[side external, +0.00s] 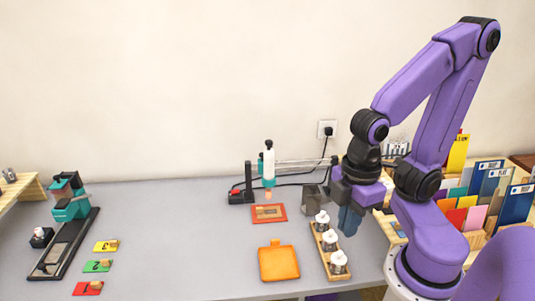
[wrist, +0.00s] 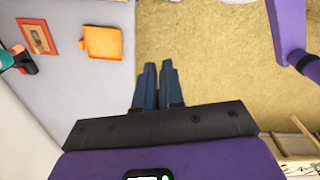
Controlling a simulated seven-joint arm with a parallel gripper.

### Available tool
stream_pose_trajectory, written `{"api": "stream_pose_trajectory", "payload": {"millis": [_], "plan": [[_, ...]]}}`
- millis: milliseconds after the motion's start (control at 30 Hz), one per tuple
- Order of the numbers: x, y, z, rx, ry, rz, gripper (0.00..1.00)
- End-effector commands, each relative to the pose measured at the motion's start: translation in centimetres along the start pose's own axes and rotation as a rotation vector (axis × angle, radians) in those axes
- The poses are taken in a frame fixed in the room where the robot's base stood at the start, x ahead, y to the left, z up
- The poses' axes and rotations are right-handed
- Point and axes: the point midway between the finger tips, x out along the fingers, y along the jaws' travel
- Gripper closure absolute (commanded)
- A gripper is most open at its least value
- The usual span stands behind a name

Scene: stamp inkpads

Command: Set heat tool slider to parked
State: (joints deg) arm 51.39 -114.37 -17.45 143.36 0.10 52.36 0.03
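The heat tool (side external: 268,168) is a white and teal upright cylinder. It hangs on a thin horizontal rail (side external: 310,161) near the rail's left end, beside a black post (side external: 248,182) with a red part on its base. Its tip is above a red framed card (side external: 268,213). I cannot make out slider marks. In the wrist view, part of the heat tool (wrist: 8,60) shows at the left edge. My gripper (side external: 347,226) has blue fingers and hangs well right of the tool. In the wrist view its fingers (wrist: 158,66) are together with nothing between them.
An orange pad (side external: 279,263) lies in front of the card. A teal stamping device (side external: 71,205) and numbered cards (side external: 97,265) are at left. A card rack (side external: 480,205) is at right. The middle-left table is clear.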

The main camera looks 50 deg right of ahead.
Motion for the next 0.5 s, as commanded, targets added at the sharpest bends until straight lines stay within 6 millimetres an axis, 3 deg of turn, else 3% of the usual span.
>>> {"api": "stream_pose_trajectory", "payload": {"millis": [33, 100, 133, 267, 500], "plan": [[0.0, 0.1, -0.1, 0.003, 0.0, 0.0, 0.74], [-0.3, 0.4, -0.7, 0.016, 0.0, 0.001, 0.51], [-0.4, 0.7, -1.1, 0.024, -0.001, 0.001, 0.47], [-1.6, 2.8, -3.9, 0.095, -0.002, 0.004, 0.47], [-4.3, 10.2, -10.0, 0.271, -0.008, 0.009, 0.47]]}}
